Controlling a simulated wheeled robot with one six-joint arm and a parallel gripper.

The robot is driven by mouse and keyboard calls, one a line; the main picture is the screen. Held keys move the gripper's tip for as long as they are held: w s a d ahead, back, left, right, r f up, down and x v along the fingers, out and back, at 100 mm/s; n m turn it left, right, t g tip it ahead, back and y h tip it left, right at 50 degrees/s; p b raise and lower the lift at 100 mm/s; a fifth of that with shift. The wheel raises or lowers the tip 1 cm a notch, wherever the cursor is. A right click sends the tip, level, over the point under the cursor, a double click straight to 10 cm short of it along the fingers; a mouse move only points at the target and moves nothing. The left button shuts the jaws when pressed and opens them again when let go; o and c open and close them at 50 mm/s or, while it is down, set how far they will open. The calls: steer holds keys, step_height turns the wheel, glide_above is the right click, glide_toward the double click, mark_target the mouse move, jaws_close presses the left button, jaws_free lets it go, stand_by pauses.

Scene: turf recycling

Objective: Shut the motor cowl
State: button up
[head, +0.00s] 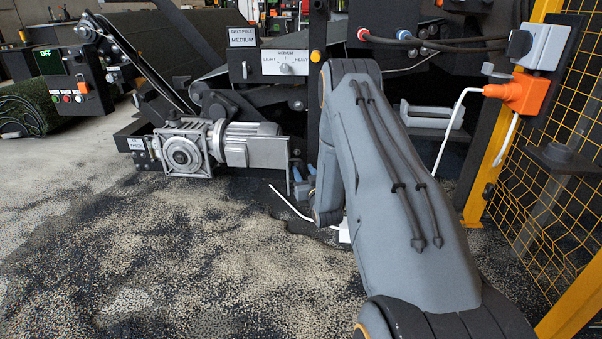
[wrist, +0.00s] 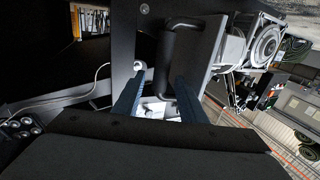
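The silver drive motor (head: 240,150) and its gearbox (head: 183,155) sit uncovered at the machine's lower front; they also show in the wrist view (wrist: 262,45). A grey panel (head: 268,152), which looks like the motor cowl, stands at the motor's right end. In the wrist view the panel (wrist: 207,48) carries a dark bar handle (wrist: 168,62). My gripper (wrist: 157,100) is open, its two blue fingers apart with the handle's near end between them in the picture. I cannot tell whether they touch it. In the head view my arm partly hides the gripper (head: 303,180).
A yellow post (head: 490,150) and mesh fence stand right of my arm, with an orange plug (head: 517,93) and white cable. A control box (head: 75,80) reading OFF hangs at the left.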

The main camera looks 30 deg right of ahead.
steer(key=shift+b+x, duration=0.5)
steer(key=shift+x, duration=0.85)
jaws_close()
